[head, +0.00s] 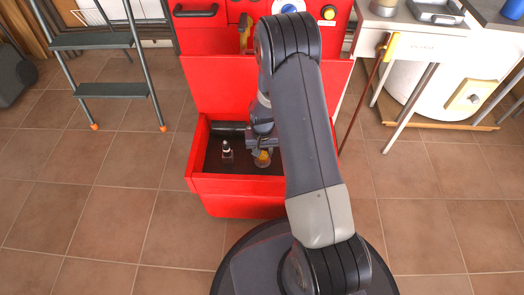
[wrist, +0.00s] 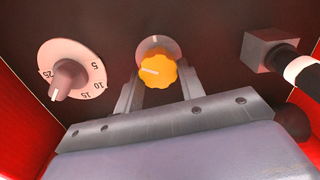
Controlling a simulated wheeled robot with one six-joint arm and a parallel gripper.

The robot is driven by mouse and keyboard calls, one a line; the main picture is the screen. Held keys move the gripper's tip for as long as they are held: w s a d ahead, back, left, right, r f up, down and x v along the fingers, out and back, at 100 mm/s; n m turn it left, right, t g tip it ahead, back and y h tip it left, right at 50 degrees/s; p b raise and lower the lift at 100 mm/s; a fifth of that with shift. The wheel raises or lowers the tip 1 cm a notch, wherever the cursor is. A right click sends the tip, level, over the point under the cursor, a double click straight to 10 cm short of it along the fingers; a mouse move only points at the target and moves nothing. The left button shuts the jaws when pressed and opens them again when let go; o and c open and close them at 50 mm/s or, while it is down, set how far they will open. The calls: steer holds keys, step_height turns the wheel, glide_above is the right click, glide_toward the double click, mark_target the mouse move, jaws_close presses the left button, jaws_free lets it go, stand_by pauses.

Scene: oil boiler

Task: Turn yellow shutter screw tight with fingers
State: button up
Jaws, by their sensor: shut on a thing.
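The yellow shutter screw (wrist: 157,70) is a scalloped knob with a white mark on its face, in front of a pale round disc on the dark panel. It also shows in the head view (head: 262,158), low inside the open red boiler housing. My gripper (wrist: 158,84) has one finger on each side of the screw and is shut on it. In the head view my gripper (head: 262,147) reaches down into the housing from above. The lower part of the screw's surround is hidden behind my gripper.
A white dial (wrist: 77,77) with numbers and a pointer knob sits left of the screw. A grey block with a black and white plug (wrist: 280,58) is on the right. Red housing walls (head: 203,150) close in on both sides. A step ladder (head: 112,90) stands at left.

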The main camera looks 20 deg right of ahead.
mark_target(264, 154)
steer(key=m, duration=0.6)
steer(key=shift+s+d, duration=0.1)
steer(key=shift+d, duration=0.05)
steer(key=m, duration=0.6)
steer(key=shift+s+d+p, duration=0.1)
steer(key=shift+s+p, duration=0.05)
steer(key=shift+p, duration=0.15)
steer(key=shift+m, duration=0.3)
steer(key=o, duration=1)
step_height(264, 154, up, 11)
steer(key=p, duration=0.4)
steer(key=shift+f, duration=0.15)
step_height(264, 154, down, 11)
steer(key=b, duration=0.4)
